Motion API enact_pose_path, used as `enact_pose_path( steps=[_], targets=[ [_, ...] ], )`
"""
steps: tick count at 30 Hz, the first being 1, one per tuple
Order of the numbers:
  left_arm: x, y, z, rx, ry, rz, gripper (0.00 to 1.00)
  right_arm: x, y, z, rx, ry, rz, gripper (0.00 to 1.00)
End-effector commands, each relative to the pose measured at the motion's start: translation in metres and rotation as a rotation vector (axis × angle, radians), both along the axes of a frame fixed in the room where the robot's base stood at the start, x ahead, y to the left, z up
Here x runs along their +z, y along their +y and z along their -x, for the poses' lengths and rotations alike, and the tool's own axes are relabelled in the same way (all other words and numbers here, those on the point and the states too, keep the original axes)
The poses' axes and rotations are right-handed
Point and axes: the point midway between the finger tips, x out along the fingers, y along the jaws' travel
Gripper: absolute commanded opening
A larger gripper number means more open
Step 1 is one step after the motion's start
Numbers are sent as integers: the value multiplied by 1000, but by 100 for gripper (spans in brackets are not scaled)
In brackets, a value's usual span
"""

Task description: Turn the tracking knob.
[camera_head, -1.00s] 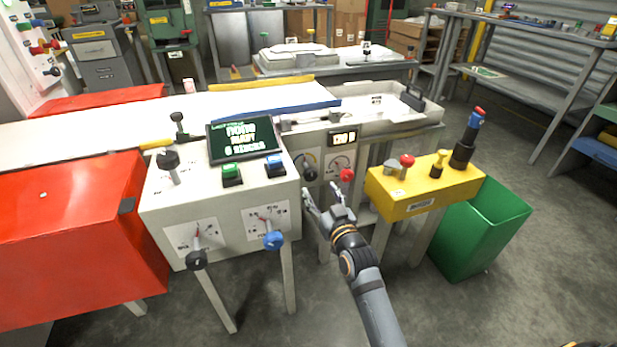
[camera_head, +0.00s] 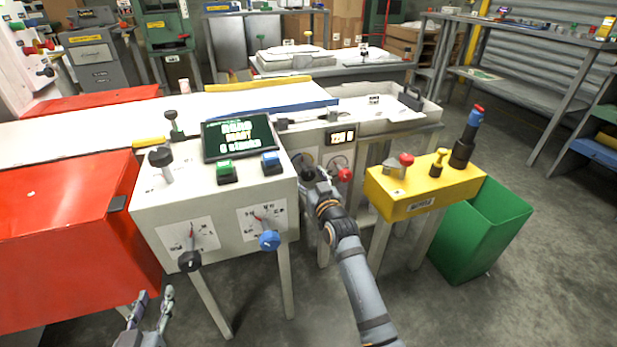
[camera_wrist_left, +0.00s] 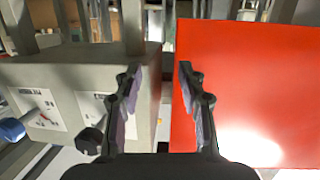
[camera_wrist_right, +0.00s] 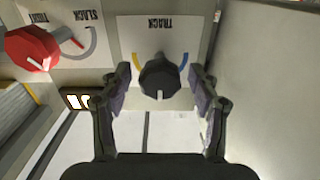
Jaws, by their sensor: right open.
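The tracking knob (camera_wrist_right: 160,78) is black and round with a white pointer mark. It sits on a white plate labelled TRACK (camera_wrist_right: 158,38), with a yellow and blue arc. My right gripper (camera_wrist_right: 160,82) is open; its fingers stand on either side of the knob, with gaps visible. In the head view my right gripper (camera_head: 310,178) is at the small panel below the orange readout and hides the knob. My left gripper (camera_head: 155,298) is open and empty, low in front of the red cabinet; it also shows in the left wrist view (camera_wrist_left: 158,72).
A red knob labelled SLACK and TIGHT (camera_wrist_right: 32,48) is beside the tracking plate. The white control console (camera_head: 215,205) stands left of my right arm, the yellow button box (camera_head: 425,190) right of it. A green bin (camera_head: 480,235) stands further right.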

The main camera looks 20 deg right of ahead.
Motion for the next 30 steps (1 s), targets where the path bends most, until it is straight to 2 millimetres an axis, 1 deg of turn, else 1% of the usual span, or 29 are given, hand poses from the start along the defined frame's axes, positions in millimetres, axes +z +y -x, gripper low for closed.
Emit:
enact_pose_path(
  steps=[3, 11, 23, 27, 28, 30],
  targets=[
    [7, 0, -2, 1, -27, -1, 40, 0, 0, -2, 0, -1, 0, 62],
    [8, 0, -2, 1, -31, -1, 40, 0, 0, -3, 0, 0, 0, 62],
    [7, 0, -2, 1, -29, -1, 40, 0, 0, -2, 0, 0, 1, 7],
    [7, 0, -2, 0, -23, -1, 40, 1, 0, -2, 0, 0, -2, 7],
    [4, 0, -1, 0, -9, 0, 40, 1, 0, -2, 0, 0, -4, 6],
    [-15, -1, 6, -2, 66, 0, 40, 1, 0, -3, 0, 1, -12, 6]
  ],
)
